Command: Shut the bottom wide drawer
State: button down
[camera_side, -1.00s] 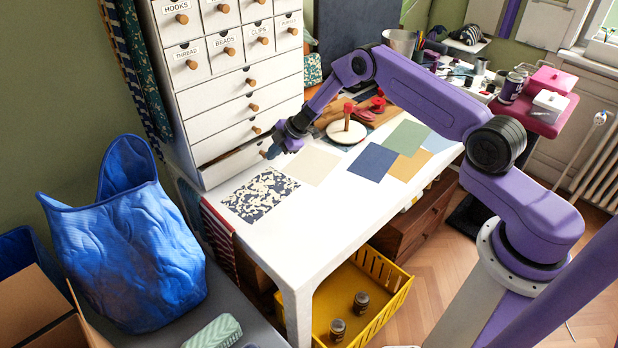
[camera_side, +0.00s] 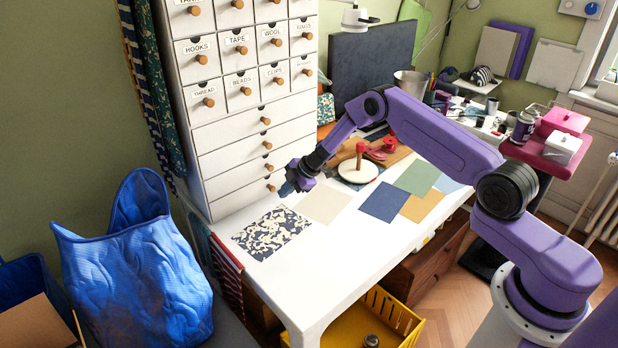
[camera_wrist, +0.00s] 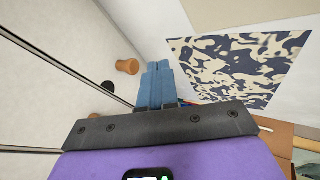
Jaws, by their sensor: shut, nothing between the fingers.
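The white cabinet (camera_side: 228,130) stands at the back left of the white table. Its bottom wide drawer (camera_side: 238,197) sits at table level, and its front looks flush with the drawers above. Its wooden knob (camera_side: 271,188) shows just left of my gripper (camera_side: 297,184). My gripper is shut and empty, low over the table in front of the drawer. In the wrist view, the blue fingers (camera_wrist: 158,84) are together. A wooden knob (camera_wrist: 128,66) on the pale cabinet front is to their left, apart from them. I cannot tell whether the fingers touch the drawer front.
A patterned sheet (camera_side: 272,232) and a cream sheet (camera_side: 324,203) lie flat in front of the cabinet. A white disc with a red-topped peg (camera_side: 358,170) stands to the right of my gripper. A blue bag (camera_side: 135,265) is left of the table.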

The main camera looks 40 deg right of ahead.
jog(key=shift+s, duration=0.5)
jog(key=v, duration=1)
jog(key=s+a+r+m+t+h, duration=0.1)
jog(key=s+a+r+m+h, duration=0.1)
jog(key=a+r, duration=0.6)
jog(key=s+a+r+m+h, duration=0.1)
jog(key=s+a+r, duration=0.2)
jog(key=s+r, duration=0.5)
jog(key=s+d+r+g, duration=0.1)
jog(key=s+g, duration=0.1)
jog(key=s, duration=1)
jog(key=s+r+g, duration=0.1)
jog(key=s+g, duration=0.1)
jog(key=s, duration=1)
jog(key=s+d+r+m+g+h, duration=0.1)
jog(key=s+g, duration=0.1)
jog(key=s, duration=1)
jog(key=shift+s+d+g, duration=0.3)
jog(key=shift+s+d, duration=0.05)
jog(key=shift+d, duration=0.05)
